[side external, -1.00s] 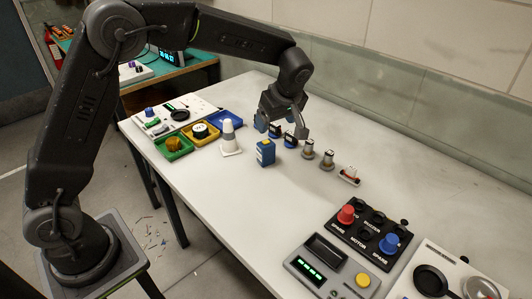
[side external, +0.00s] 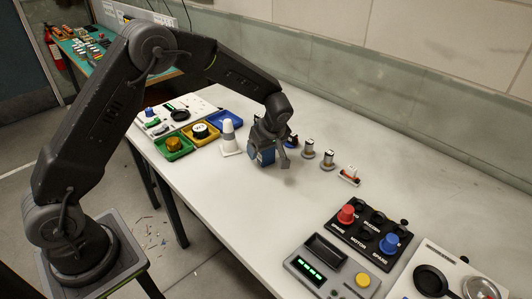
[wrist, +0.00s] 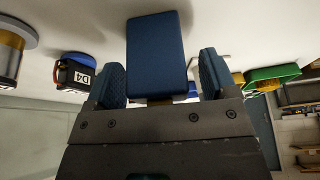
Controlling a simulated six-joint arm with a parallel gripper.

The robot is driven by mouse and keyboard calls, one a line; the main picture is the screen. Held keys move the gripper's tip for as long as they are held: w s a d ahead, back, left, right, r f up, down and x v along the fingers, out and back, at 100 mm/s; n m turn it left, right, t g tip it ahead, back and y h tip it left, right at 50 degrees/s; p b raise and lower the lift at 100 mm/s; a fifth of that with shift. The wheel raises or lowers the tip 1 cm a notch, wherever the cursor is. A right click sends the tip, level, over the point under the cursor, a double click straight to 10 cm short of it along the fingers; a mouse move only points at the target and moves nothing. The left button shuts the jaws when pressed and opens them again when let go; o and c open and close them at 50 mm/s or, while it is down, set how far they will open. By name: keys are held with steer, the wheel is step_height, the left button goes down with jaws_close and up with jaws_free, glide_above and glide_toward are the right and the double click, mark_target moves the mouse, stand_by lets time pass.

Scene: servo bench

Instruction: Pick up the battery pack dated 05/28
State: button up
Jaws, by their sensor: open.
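A blue battery pack (side external: 264,157) stands upright on the white bench, largely covered by my gripper in the side view. In the wrist view the pack (wrist: 155,52) shows a plain blue face between the two blue-padded fingers. No date is readable on it. My gripper (wrist: 160,80) is open, pointing down around the pack, with a visible gap beside each finger. In the side view my gripper (side external: 268,152) is low, close to the bench.
A dark part labelled D4 (wrist: 77,74) stands close beside the gripper. Two small cylinders (side external: 308,148) (side external: 327,158) stand to the right, and a white cone (side external: 229,138) to the left. A green tray (side external: 172,149) lies farther left. The front middle of the bench is clear.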

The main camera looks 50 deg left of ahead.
steer(key=shift+f, duration=0.1)
steer(key=shift+c, duration=0.2)
steer(key=c, duration=1)
